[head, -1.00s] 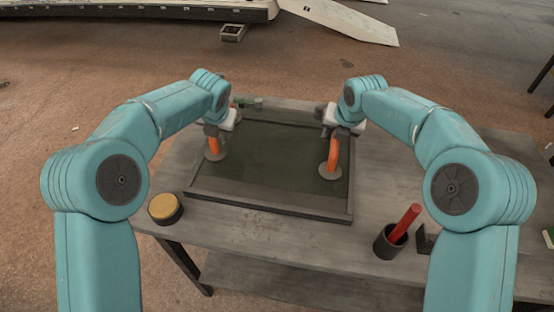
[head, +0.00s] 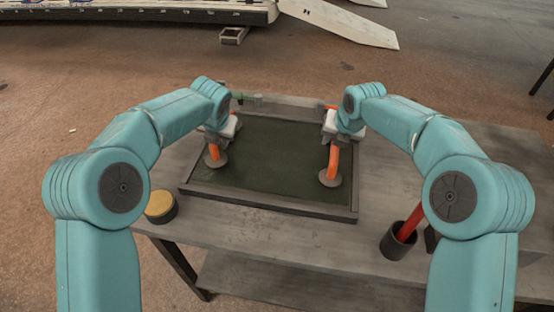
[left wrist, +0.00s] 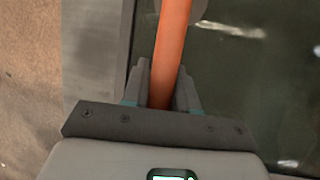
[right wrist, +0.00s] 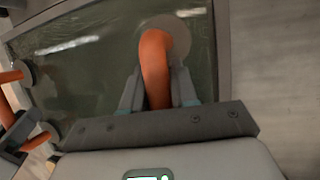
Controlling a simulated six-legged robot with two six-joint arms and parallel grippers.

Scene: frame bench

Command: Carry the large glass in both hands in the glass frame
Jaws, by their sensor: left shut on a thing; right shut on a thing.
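The large glass (head: 270,150) is a dark green pane, lying flat within the dark grey frame (head: 268,206) on the bench. I cannot tell whether it rests on the frame or hangs just above. Two orange handles with round grey pads sit on the pane. My left gripper (left wrist: 163,88) is shut on the left handle (left wrist: 172,40); its fingers are on both sides of the bar. My right gripper (right wrist: 158,90) is shut on the right handle (right wrist: 154,62). The glass also shows in both wrist views, and the frame's rim (right wrist: 222,45) in the right one.
A yellow-topped tin (head: 160,204) stands on the bench left of the frame. A dark cup (head: 397,243) with a red stick (head: 410,222) stands to the right. Small items (head: 250,99) lie behind the frame. The bench top (head: 430,170) right of the frame is mostly clear.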

